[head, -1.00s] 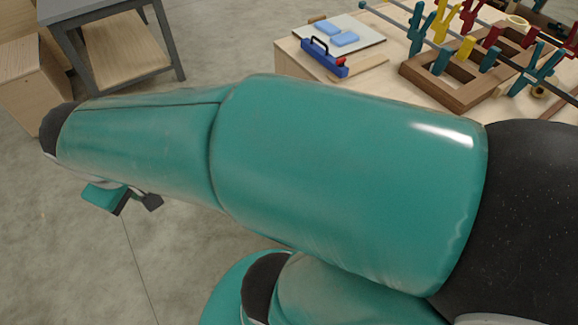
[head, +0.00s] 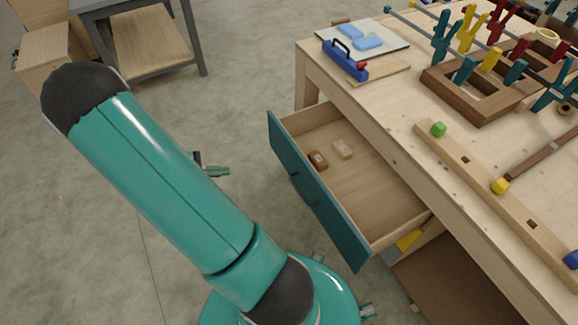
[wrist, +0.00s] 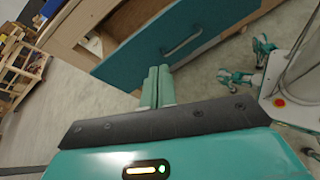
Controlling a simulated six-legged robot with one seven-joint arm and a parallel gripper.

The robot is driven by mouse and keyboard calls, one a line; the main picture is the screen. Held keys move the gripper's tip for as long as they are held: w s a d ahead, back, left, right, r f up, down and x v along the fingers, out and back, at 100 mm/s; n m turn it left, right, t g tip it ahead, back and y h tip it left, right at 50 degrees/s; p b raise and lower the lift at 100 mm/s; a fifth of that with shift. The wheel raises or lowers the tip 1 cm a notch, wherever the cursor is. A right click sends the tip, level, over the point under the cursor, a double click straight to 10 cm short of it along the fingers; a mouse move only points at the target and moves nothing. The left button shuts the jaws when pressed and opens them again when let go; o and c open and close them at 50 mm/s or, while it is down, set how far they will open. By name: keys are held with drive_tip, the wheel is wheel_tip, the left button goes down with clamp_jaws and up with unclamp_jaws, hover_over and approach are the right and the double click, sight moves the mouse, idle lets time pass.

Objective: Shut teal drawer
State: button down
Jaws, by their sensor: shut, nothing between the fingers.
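The teal drawer (head: 315,198) stands pulled out from the wooden workbench (head: 420,155) in the head view. Its teal front faces left and its inside is open to view, with two small wooden blocks (head: 330,155) in it. In the wrist view the teal front (wrist: 165,45) with its pale handle (wrist: 184,38) is ahead of my gripper (wrist: 158,72). The fingers are together and empty, pointing at the drawer front near the handle. Whether they touch it I cannot tell. In the head view my gripper (head: 215,171) shows partly from behind my arm, left of the drawer.
On the bench are a blue tool (head: 345,60), a brown wooden frame (head: 480,80), colored clamps (head: 468,30) and a long rail (head: 490,180). A grey-framed table (head: 145,40) stands at the back left. The floor left of the drawer is clear.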

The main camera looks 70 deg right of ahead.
sight(298, 163)
drive_tip(key=s+d+f+n+g+h, duration=0.1)
drive_tip(key=s+d+f+n+h, duration=0.15)
drive_tip(key=f, duration=0.35)
drive_tip(key=s+d+f+n+g+h, duration=0.1)
drive_tip(key=s+d+f+n+h, duration=0.2)
drive_tip(key=f, duration=0.4)
drive_tip(key=shift+y, duration=0.35)
drive_tip(key=x, duration=1.5)
drive_tip(key=shift+d, duration=0.25)
drive_tip(key=x, duration=3)
drive_tip(key=shift+d+f, duration=0.2)
drive_tip(key=shift+d, duration=0.05)
drive_tip(key=shift+s+d+m, duration=0.15)
drive_tip(key=shift+m, duration=0.1)
drive_tip(key=v, duration=1.5)
